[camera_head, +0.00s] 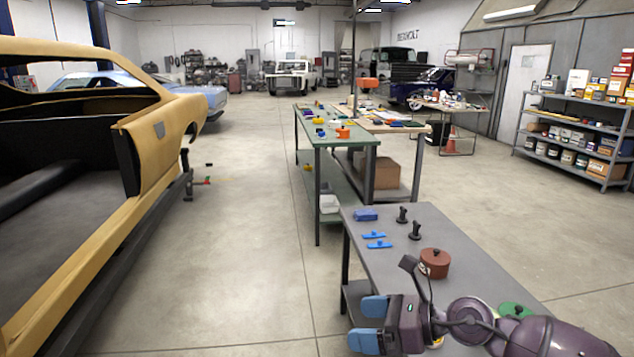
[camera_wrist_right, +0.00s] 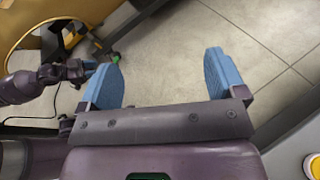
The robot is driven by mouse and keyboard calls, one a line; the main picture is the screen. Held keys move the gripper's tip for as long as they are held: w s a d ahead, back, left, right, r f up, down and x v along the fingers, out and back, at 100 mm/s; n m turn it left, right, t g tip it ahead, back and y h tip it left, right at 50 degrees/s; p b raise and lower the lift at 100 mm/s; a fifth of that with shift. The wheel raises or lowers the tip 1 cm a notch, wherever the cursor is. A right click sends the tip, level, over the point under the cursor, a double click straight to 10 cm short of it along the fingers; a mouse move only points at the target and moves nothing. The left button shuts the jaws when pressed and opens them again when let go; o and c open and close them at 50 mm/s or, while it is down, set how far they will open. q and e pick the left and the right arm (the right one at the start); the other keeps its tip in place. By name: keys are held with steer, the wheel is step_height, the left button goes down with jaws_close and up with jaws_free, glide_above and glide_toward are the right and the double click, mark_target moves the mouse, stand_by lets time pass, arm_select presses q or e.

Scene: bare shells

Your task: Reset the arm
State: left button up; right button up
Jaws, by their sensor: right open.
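My right gripper (camera_head: 366,324) is at the bottom of the head view, over the left edge of the near grey table (camera_head: 440,228). Its two blue fingers point left and are apart, with nothing between them. In the right wrist view the right gripper (camera_wrist_right: 160,66) is open over bare floor. A purple arm of mine, likely the left, comes in at the left of the right wrist view; its jaws are too unclear to read.
On the near table stand a red-brown lidded pot (camera_head: 434,264), two dark upright pieces, blue pieces (camera_head: 376,240) and a green lid (camera_head: 515,310) beside my arm. A green table (camera_head: 345,142) stands beyond.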

steer(key=s+d+f+m+t+h, duration=0.1)
steer(key=d+f+m+t+h, duration=0.2)
steer(key=m, duration=0.9)
steer(key=s+d+m+t+h+p, duration=0.1)
steer(key=d+m+t+h, duration=0.3)
steer(key=m, duration=0.7)
steer(key=s+d+f+m+t+h, duration=0.1)
steer(key=d+f+m+t, duration=0.3)
steer(key=m, duration=0.8)
steer(key=s+d+f+m+g+h, duration=0.1)
steer(key=s+f+m, duration=0.3)
steer(key=s, duration=0.4)
steer(key=s+d+f+m+g+h+p, duration=0.1)
steer(key=s+d+f+m+g+h, duration=0.1)
steer(key=s+f, duration=0.4)
steer(key=s+d+f+m+g+h+p, duration=0.1)
steer(key=s+d+f+m+h, duration=0.2)
steer(key=s, duration=0.7)
step_height(320, 180, down, 2)
steer(key=d+m, duration=0.1)
steer(key=m, duration=0.2)
steer(key=shift+s+d+f+g, duration=0.15)
steer(key=shift+s+d+g, duration=0.15)
steer(key=shift+s, duration=0.05)
